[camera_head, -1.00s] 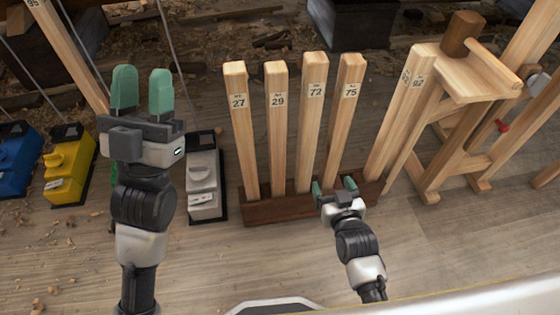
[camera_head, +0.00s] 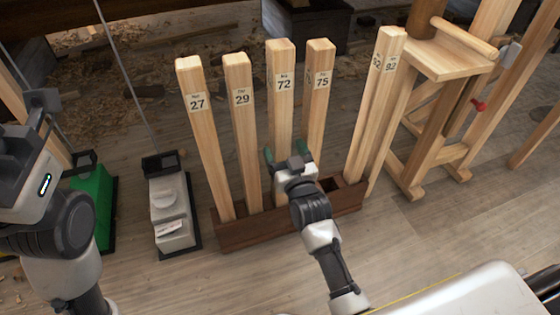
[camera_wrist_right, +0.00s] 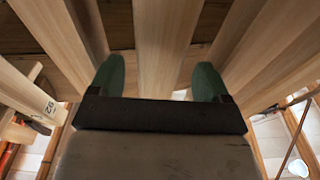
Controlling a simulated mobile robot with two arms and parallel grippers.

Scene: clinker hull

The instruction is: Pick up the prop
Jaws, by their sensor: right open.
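Tall pale wooden props stand in a dark wooden rack (camera_head: 240,236). They are marked 27 (camera_head: 205,140), 29 (camera_head: 241,140), 72 (camera_head: 283,115) and 75 (camera_head: 318,105), and one at the right end reads 92 or 82 (camera_head: 372,110). My right gripper (camera_head: 286,153) is open, its green fingers either side of the lower part of prop 72. In the right wrist view a prop (camera_wrist_right: 166,45) shows between the two fingers (camera_wrist_right: 158,80). Contact cannot be told. My left gripper (camera_head: 40,110) is partly in view at the left edge; its fingertips are not visible.
A wooden trestle with a mallet (camera_head: 425,18) stands right of the rack. A grey-white box-like tool (camera_head: 172,212) and a green one (camera_head: 95,200) stand on the floor to the left. Wood shavings lie behind.

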